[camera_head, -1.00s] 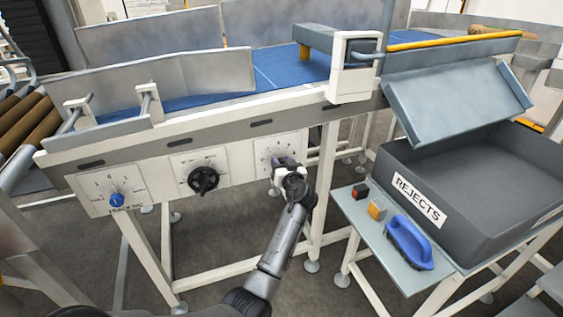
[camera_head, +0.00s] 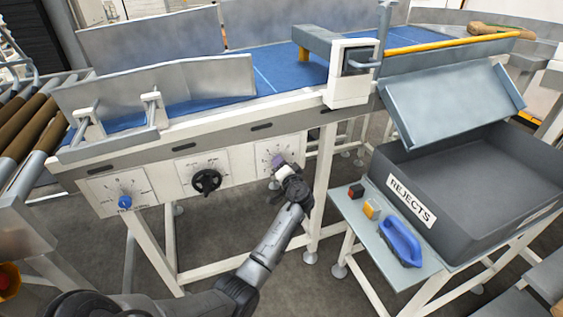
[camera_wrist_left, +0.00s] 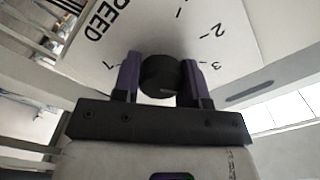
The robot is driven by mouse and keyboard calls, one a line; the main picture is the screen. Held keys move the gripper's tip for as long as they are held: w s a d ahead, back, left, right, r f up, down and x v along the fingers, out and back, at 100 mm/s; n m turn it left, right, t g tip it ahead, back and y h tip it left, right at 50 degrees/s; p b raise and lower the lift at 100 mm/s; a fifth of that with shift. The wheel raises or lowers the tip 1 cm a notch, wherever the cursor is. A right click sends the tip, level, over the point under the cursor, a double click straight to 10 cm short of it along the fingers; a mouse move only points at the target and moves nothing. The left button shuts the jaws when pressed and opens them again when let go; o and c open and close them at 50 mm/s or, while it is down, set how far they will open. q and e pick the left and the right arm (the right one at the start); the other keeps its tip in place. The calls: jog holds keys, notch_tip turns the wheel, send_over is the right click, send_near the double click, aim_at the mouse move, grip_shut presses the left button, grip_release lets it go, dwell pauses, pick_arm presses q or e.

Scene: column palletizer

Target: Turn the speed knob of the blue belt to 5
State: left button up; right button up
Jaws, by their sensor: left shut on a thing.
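My left gripper (camera_head: 279,161) is at the rightmost dial plate (camera_head: 264,147) on the front of the blue belt (camera_head: 200,101). In the left wrist view, its two purple fingers (camera_wrist_left: 160,85) are shut on a dark round knob (camera_wrist_left: 160,70), one finger on each side. The white plate behind the knob (camera_wrist_left: 190,25) carries the word SPEED and the numbers 1, 2 and 3; a mark like a 7 shows by the left finger. The fingers hide part of the scale, and I cannot see the knob's pointer. My right gripper is not in view.
A blue knob (camera_head: 125,202) and a black handwheel knob (camera_head: 207,181) sit on the plates to the left.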

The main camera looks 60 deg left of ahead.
pick_arm(q)
jog(key=shift+m, duration=0.4)
jog(key=o, duration=0.9)
jog(key=shift+d, duration=0.1)
jog(key=s+d+p, duration=0.1)
jog(key=d, duration=0.3)
jog(key=d+p, duration=0.1)
jog(key=d, duration=0.4)
jog(key=s+d+p, duration=0.1)
jog(key=d, duration=0.3)
jog(key=shift+s+d, duration=0.2)
jog(key=shift+s, duration=0.15)
